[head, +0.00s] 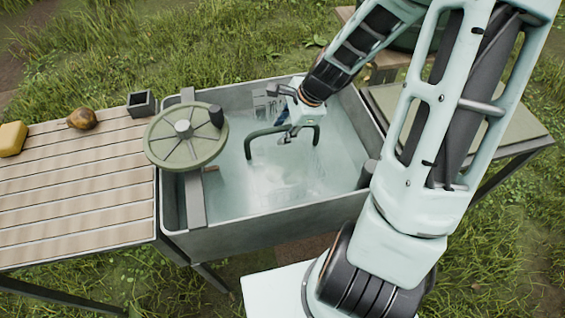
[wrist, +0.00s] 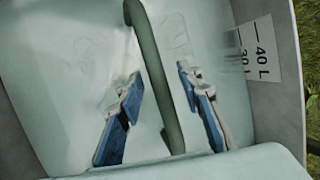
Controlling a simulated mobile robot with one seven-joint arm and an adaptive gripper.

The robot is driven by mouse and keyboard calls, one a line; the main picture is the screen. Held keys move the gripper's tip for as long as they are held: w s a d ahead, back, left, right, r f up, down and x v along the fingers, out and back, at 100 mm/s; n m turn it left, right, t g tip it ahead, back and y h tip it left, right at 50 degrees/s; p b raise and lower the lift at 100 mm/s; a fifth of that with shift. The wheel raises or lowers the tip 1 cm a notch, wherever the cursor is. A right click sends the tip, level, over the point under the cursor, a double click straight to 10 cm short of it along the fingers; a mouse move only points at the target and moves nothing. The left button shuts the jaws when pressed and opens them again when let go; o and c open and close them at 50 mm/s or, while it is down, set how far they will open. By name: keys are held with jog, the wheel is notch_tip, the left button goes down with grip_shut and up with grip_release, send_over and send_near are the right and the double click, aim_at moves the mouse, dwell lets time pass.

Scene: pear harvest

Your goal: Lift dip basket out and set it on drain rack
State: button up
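The dip basket's dark green arched handle (head: 266,131) rises out of the cloudy liquid in the grey wash tub (head: 270,212). The basket body is hidden under the liquid. My gripper (head: 287,138) is over the middle of the tub at the handle. In the wrist view the handle (wrist: 154,75) runs between the two blue-and-grey fingers of my gripper (wrist: 159,72), with a visible gap on both sides. The fingers are open and do not grip it. A slatted wooden surface (head: 75,190), which looks like the drain rack, stands left of the tub.
A round green handwheel (head: 186,137) sits on a bar across the tub's left side. A yellow block (head: 12,138), a brown round object (head: 82,119) and a small dark box (head: 141,103) stand along the slatted surface's back edge. Its middle and front are clear.

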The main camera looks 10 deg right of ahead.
jog(key=shift+f, duration=0.2)
grip_shut()
dwell(0.3)
dwell(0.3)
